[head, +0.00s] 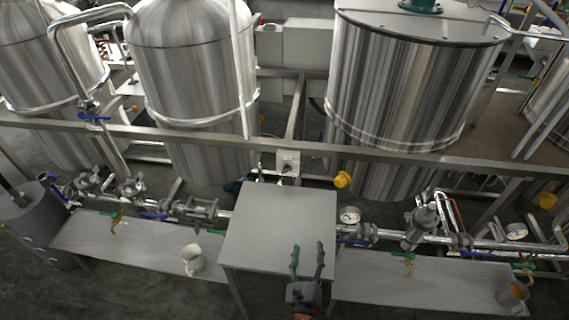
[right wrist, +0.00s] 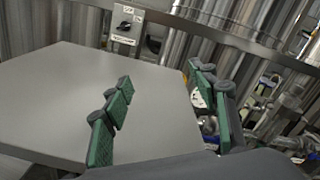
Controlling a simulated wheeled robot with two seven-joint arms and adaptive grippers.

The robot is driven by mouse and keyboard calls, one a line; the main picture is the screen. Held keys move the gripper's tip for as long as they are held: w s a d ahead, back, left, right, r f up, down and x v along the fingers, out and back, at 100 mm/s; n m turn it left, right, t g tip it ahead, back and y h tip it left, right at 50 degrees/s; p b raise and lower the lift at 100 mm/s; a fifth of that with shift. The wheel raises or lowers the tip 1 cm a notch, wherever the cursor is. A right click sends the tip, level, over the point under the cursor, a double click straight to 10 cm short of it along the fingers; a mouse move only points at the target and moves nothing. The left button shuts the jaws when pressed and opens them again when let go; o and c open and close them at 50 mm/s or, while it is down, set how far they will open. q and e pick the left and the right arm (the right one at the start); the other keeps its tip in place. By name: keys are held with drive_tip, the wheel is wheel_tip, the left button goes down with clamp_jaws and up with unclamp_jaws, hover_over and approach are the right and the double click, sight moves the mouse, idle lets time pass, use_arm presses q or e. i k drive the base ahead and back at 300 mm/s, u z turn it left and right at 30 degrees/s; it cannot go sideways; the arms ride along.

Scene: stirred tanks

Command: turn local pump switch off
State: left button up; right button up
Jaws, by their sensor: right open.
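The pump switch (head: 288,161) is a small light box with a dark knob, fixed on the steel rail just behind the small grey table. It also shows in the right wrist view (right wrist: 125,27), with the dark knob near its middle and labels above and below; the knob's exact setting is too small to read. My right gripper (head: 307,262) is open and empty over the front part of the small table, well short of the switch. Its green-padded fingers (right wrist: 165,100) stand wide apart in the right wrist view. My left gripper is not in view.
The small grey table (head: 278,215) lies between my right gripper and the switch, with its top bare. Lower benches flank it, with a white mug (head: 193,259) on the left one and a cup (head: 511,294) on the right. Steel tanks (head: 410,90), pipes and valves stand behind.

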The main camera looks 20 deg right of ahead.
sight(287, 168)
drive_tip(key=i, duration=0.95)
drive_tip(key=u, duration=0.05)
